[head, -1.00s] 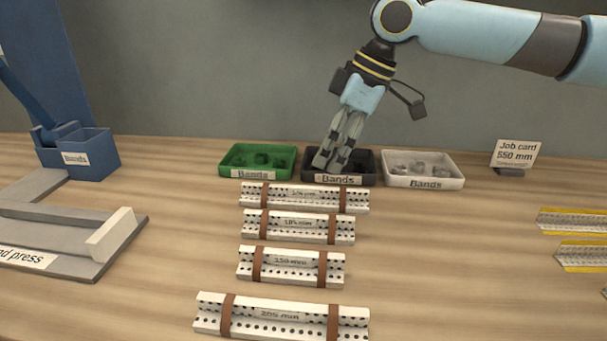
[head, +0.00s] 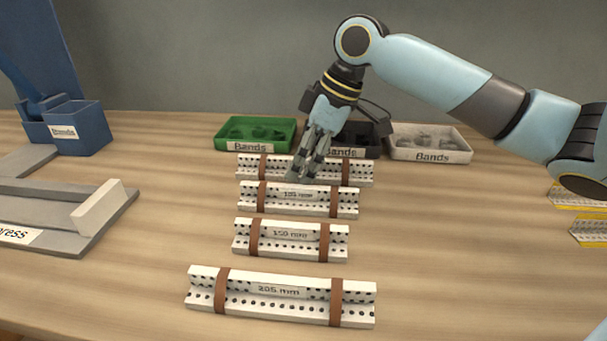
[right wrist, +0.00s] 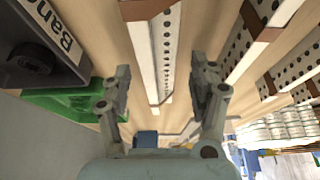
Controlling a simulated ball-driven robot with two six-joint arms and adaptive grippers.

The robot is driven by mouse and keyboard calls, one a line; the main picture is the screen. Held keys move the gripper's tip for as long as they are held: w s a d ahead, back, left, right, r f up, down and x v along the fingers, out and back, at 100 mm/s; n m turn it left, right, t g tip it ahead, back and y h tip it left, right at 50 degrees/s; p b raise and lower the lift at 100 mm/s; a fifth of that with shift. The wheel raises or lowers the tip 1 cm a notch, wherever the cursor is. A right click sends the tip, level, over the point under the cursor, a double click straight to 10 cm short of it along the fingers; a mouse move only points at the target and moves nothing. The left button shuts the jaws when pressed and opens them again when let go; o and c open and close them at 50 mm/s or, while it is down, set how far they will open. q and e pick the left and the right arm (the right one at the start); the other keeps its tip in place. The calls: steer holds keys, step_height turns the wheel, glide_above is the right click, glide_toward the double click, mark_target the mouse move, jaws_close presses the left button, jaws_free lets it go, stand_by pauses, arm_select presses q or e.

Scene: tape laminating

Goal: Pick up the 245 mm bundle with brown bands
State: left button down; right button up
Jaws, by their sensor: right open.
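The farthest brown-banded bundle (head: 335,173) is a white perforated angle-section pack with two brown bands. Its label is hidden behind my right gripper, so I cannot read its length. My right gripper (head: 305,173) is open, its fingers pointing down over the middle of this bundle. In the right wrist view, a white perforated bundle (right wrist: 166,55) with brown bands lies between the two open fingers (right wrist: 161,78), not gripped. Three other brown-banded bundles lie nearer: one reading about 185 mm (head: 325,203), a 150 mm one (head: 290,242) and one reading about 205 mm (head: 275,303). My left gripper is not in view.
Green (head: 218,137), black (head: 372,151) and white (head: 462,156) band trays stand just behind the bundles. A blue bands box (head: 90,135) and a grey press (head: 75,240) are at left. Yellow-edged strips (head: 590,230) lie at right. Table between bundles and strips is clear.

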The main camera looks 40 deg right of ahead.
steer(key=shift+f, duration=0.3)
jaws_close()
steer(key=shift+r, duration=0.1)
